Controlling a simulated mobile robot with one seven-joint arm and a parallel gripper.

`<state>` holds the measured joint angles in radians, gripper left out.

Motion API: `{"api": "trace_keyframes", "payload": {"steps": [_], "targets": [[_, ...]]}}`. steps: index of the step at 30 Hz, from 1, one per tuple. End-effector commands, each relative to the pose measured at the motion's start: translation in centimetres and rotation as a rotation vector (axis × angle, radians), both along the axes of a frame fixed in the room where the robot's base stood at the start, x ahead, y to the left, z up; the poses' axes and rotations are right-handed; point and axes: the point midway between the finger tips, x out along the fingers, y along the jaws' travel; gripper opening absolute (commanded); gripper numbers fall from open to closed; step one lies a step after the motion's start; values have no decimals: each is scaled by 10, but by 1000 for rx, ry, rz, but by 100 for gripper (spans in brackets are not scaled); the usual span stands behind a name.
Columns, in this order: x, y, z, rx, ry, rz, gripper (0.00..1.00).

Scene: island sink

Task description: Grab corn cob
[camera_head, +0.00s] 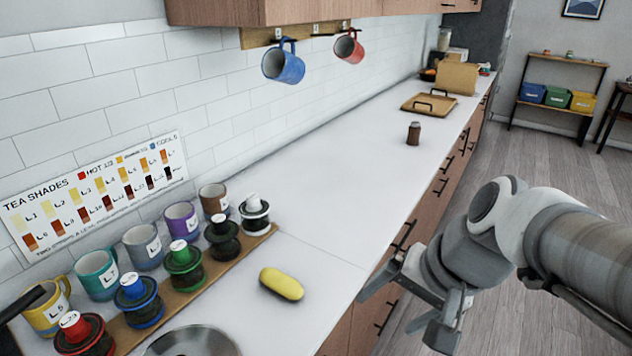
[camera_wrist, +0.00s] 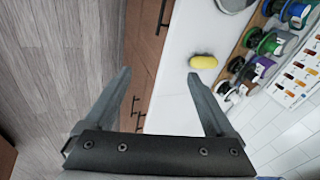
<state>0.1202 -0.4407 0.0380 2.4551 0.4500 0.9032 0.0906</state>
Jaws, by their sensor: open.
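The corn cob (camera_head: 281,284) is a smooth yellow oblong lying on the white countertop, in front of the row of mugs and jars. It also shows in the wrist view (camera_wrist: 203,62), beyond the tip of the right-hand finger. My gripper (camera_head: 408,305) is to the right of the corn cob in the head view, out past the counter's front edge. In the wrist view my gripper (camera_wrist: 160,80) has its two fingers spread wide with nothing between them. The corn cob is apart from both fingers and fully visible.
Lidded jars (camera_head: 183,267) and labelled mugs (camera_head: 182,221) stand in rows behind the corn cob. A round metal bowl or basin (camera_head: 190,342) is at the near edge. A small brown jar (camera_head: 413,134) stands farther along. The counter (camera_head: 330,190) between is clear. Mugs (camera_head: 284,63) hang above.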

Motion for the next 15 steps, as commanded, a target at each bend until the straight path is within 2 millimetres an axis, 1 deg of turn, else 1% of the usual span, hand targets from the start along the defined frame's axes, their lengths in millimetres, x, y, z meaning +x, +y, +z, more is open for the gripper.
{"api": "trace_keyframes", "payload": {"steps": [1, 3, 6, 10, 12, 15], "targets": [[9, 6, -20, 77, 55, -68, 89], [21, 16, -35, 187, 119, -164, 89], [31, 35, -57, 382, 264, -339, 89], [52, 52, -80, 626, 435, -576, 89], [66, 56, -91, 754, 521, -703, 89], [87, 56, -105, 918, 627, -874, 89]]}}
